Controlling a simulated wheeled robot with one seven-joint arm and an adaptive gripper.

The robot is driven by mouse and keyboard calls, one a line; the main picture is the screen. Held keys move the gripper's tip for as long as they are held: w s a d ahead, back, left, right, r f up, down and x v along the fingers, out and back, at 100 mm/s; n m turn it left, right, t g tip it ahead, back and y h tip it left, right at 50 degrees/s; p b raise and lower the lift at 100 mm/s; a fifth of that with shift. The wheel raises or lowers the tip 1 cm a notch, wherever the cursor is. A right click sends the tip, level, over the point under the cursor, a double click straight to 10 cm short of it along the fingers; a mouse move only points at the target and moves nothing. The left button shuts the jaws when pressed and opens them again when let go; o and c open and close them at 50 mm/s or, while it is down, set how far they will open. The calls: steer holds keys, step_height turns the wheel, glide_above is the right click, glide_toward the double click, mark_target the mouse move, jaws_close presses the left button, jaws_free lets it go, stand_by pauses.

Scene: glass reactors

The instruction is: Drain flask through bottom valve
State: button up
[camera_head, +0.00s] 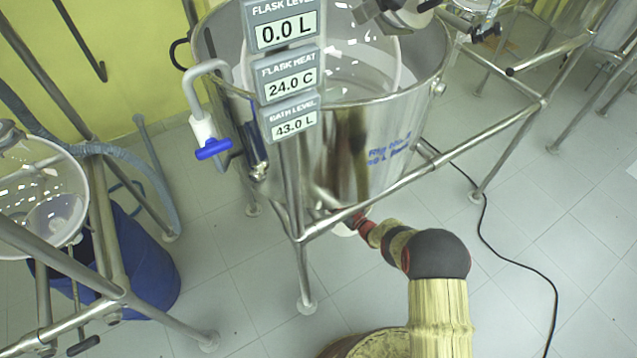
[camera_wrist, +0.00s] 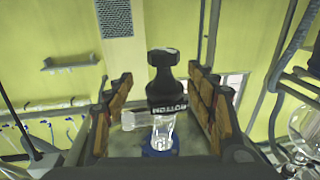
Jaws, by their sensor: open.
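The bottom valve (camera_wrist: 163,95) shows in the wrist view as a black knob with a lettered collar, above a clear glass body and a blue ring. My gripper (camera_wrist: 161,80) is open, with one brown-padded finger on each side of the knob and visible gaps. The glass flask (camera_head: 345,60) sits inside the steel bath (camera_head: 375,150) in the head view. The display panel (camera_head: 285,70) reads flask level 0.0 L, flask heat 24.0 C and bath level 43.0 L. In the head view my arm reaches under the bath, and the fingers are hidden.
The bath's steel frame (camera_head: 470,155) surrounds my arm's end. A tap with a blue handle (camera_head: 213,149) hangs at the bath's left. A blue bin (camera_head: 140,265) stands at the left. A black cable (camera_head: 520,270) lies on the tiled floor at the right, which is mostly clear.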

steer(key=shift+h, duration=0.4)
steer(key=b+x, duration=0.1)
steer(key=x, duration=0.3)
steer(key=b+x, duration=0.1)
steer(key=x, duration=0.1)
steer(key=shift+s+a+f+b, duration=0.3)
steer(key=shift+a+b, duration=0.05)
steer(key=shift+a, duration=0.05)
steer(key=shift+w+a+r+m, duration=0.15)
steer(key=shift+w+a+m, duration=0.15)
steer(key=shift+w+a, duration=0.15)
steer(key=shift+c, duration=0.4)
steer(key=shift+d, duration=0.1)
steer(key=c, duration=1.1)
steer(key=shift+w+n+y, duration=0.1)
steer(key=shift+n+y, duration=0.3)
steer(key=shift+y, duration=0.1)
steer(key=shift+d+n+g+y, duration=0.1)
steer(key=shift+n+g+y, duration=0.4)
steer(key=shift+g, duration=0.3)
steer(key=shift+n+g+y, duration=1.4)
steer(key=shift+n+g, duration=0.3)
steer(key=shift+g, duration=0.5)
